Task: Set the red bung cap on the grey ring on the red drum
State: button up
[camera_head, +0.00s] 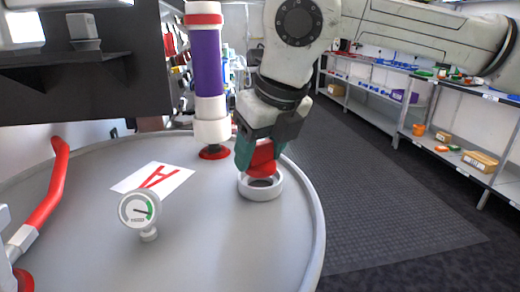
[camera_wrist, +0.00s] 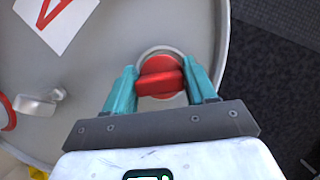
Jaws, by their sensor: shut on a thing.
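The red bung cap (camera_head: 262,160) is held between the teal fingers of my gripper (camera_head: 264,147). In the wrist view the cap (camera_wrist: 160,66) has a raised bar, and the fingers (camera_wrist: 162,82) close on its sides. The pale grey ring (camera_head: 262,192) lies on the drum's grey top (camera_head: 210,250), near its right rim. Whether cap and ring touch is unclear.
A purple and white column (camera_head: 208,70) with a red base stands close left of my gripper. A round gauge (camera_head: 140,209) and a white sheet with a red A (camera_head: 152,178) are further left. A red-handled pipe (camera_head: 45,195) is at the left edge. Shelves (camera_head: 455,150) stand right.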

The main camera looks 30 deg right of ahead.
jog(key=shift+f+b, duration=0.65)
jog(key=shift+f, duration=0.15)
jog(key=o, duration=0.8)
jog(key=shift+c, duration=0.2)
jog(key=p+v, duration=0.5)
jog(key=v, duration=0.6)
jog(key=shift+s, duration=0.1)
dwell(0.6)
